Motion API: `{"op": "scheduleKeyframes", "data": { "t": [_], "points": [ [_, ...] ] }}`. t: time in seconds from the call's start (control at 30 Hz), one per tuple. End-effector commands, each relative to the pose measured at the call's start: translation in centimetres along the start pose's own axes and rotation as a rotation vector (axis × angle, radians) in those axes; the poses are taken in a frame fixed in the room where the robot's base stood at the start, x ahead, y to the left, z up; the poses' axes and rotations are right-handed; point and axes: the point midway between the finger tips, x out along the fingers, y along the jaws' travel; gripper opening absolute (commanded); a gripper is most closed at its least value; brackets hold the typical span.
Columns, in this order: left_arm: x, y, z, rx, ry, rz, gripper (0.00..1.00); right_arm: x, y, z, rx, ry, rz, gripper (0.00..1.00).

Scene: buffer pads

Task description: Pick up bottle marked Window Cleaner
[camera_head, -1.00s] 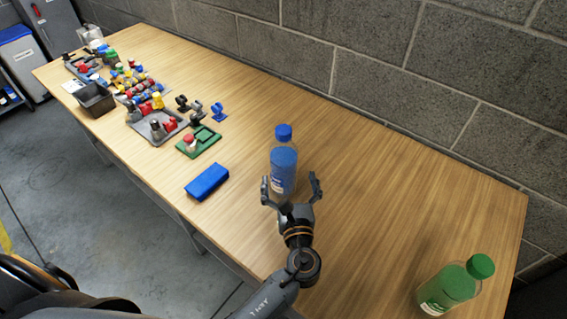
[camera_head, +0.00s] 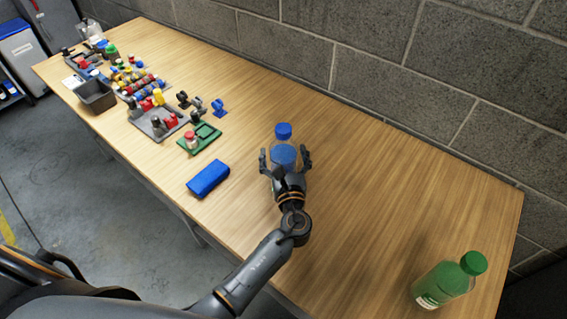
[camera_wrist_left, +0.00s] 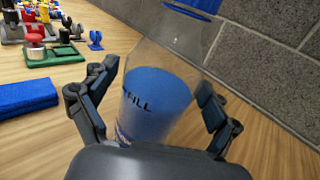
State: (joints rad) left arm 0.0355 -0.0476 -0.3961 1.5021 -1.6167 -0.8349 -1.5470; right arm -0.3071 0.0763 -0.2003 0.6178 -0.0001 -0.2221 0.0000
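A clear bottle with blue liquid and a blue cap (camera_head: 284,152) stands upright on the wooden table; in the left wrist view the bottle (camera_wrist_left: 160,95) fills the middle, and only part of its lettering shows. I cannot read "Window Cleaner" on it. My left gripper (camera_head: 286,163) is open, its fingers on either side of the bottle. In the left wrist view the gripper (camera_wrist_left: 158,100) shows a gap at the left finger, and contact at the right finger is unclear. A green bottle (camera_head: 446,281) with a green cap stands at the near right. My right gripper is not in view.
A blue block (camera_head: 208,178) lies left of the bottle. A green tray (camera_head: 205,140) and a grey tray (camera_head: 150,124) with small parts sit farther left, near a dark bin (camera_head: 97,97).

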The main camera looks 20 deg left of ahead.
Motion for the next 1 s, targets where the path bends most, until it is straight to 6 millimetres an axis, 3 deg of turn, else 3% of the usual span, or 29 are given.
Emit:
{"op": "scheduleKeyframes", "data": {
  "t": [0.03, 0.07, 0.33, 0.73, 0.93, 1.0],
  "points": [
    [0.0, 0.0, 0.0, 0.000, 0.000, 0.000, 0.69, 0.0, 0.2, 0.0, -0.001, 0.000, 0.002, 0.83],
    [0.0, 0.0, 0.0, 0.000, 0.000, 0.000, 0.62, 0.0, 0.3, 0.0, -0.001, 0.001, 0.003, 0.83],
    [0.0, 0.0, 0.0, 0.000, 0.000, 0.001, 0.07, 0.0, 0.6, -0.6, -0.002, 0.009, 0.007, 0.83],
    [0.0, 0.0, 0.9, -0.003, -0.004, 0.001, 0.06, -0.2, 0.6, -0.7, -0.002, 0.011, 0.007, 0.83],
    [0.0, 0.1, 3.8, -0.006, -0.007, 0.002, 0.06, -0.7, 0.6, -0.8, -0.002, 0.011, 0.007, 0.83],
    [-1.1, 0.5, 4.8, -0.005, -0.004, 0.002, 0.06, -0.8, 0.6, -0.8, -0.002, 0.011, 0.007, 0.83]
  ]
}}
